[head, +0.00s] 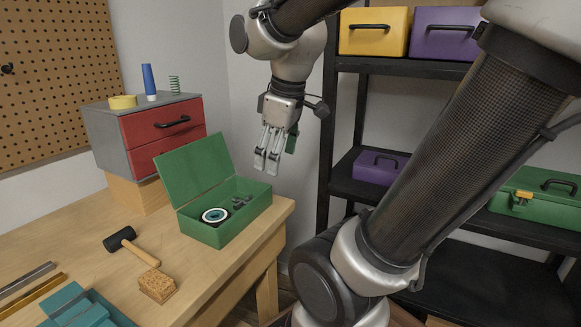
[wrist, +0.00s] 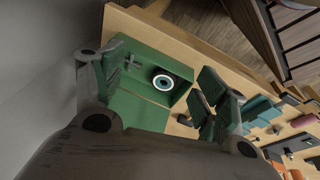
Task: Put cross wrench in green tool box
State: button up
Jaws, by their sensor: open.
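The green tool box (head: 243,220) stands open on the workbench near its right end, with its lid (head: 190,172) tilted up at the back left. A small grey cross-shaped piece, seemingly the cross wrench (head: 240,201), lies inside at the right; it also shows in the wrist view (wrist: 131,63). A dark round part with a white and teal ring (head: 215,215) lies in the box beside it. My gripper (head: 266,163) is open and empty, above and behind the box. In the wrist view its fingers (wrist: 160,72) frame the box from either side.
A mallet (head: 121,239), a cork-like block (head: 157,285) and teal parts (head: 85,309) lie on the workbench (head: 195,275). A drawer cabinet (head: 150,128) stands behind. A black shelf (head: 346,188) with yellow, purple and green boxes is at the right.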

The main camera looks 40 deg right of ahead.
jog(key=s+m, duration=0.4)
jog(key=s+f+m+t, duration=0.1)
jog(key=m, duration=0.1)
jog(key=shift+s, duration=0.4)
